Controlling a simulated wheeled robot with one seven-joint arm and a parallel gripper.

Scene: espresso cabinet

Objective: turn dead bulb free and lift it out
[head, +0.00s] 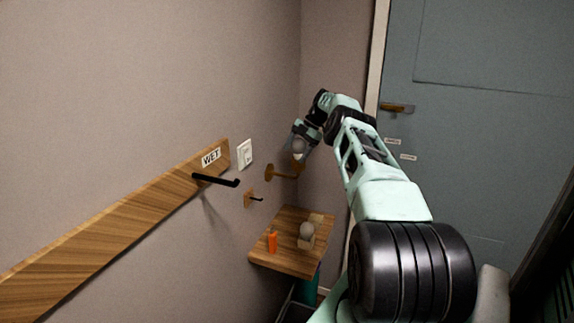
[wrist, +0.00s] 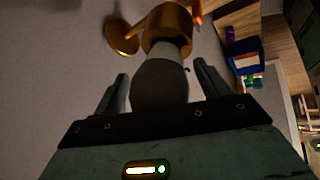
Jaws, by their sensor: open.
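The dead bulb (wrist: 160,85) is a dull grey globe seated in a brass wall lamp's socket (wrist: 166,32). In the head view the bulb (head: 298,147) sits above the brass lamp (head: 270,172), upright in its socket. My gripper (wrist: 160,78) is open, with one finger on each side of the bulb. In the head view my gripper (head: 302,138) is at the bulb, partly hidden by my arm.
Below the lamp, a wooden shelf (head: 262,258) bears another pale bulb (head: 307,229) in a small holder and an orange item (head: 272,243). A black peg (head: 215,180), a small hook (head: 253,198) and a switch (head: 244,153) are on the left wall. A grey door (head: 470,110) stands right.

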